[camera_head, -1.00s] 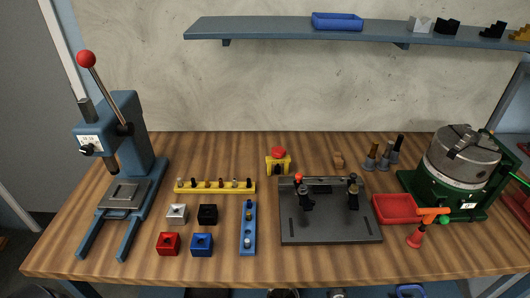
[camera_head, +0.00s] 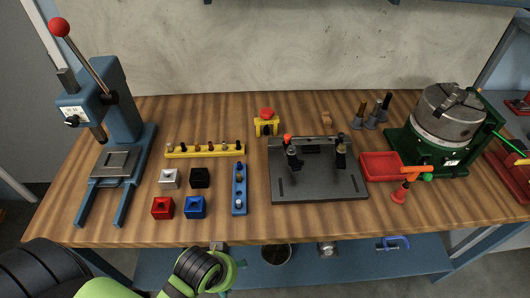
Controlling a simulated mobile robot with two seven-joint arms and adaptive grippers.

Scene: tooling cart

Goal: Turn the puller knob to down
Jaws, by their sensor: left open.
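A blue lever press (camera_head: 122,105) stands at the left of the bench, with a red-balled lever. A small black knob (camera_head: 72,121) sits on its front, just under a white label. I cannot tell the knob's setting at this size, nor which device the task calls the puller. My left gripper (camera_head: 217,250) is at the bottom of the view, in front of the bench edge and well away from the knob. Its fingers show poorly; it is open, and I see nothing held. My right gripper is out of view.
Red, blue, white and black blocks (camera_head: 163,208) lie right of the press, near a yellow rack (camera_head: 205,151) and blue rack (camera_head: 239,190). A dark fixture plate (camera_head: 318,186), red tray (camera_head: 380,167) and green-based machine (camera_head: 449,115) stand further right. The front strip of bench is clear.

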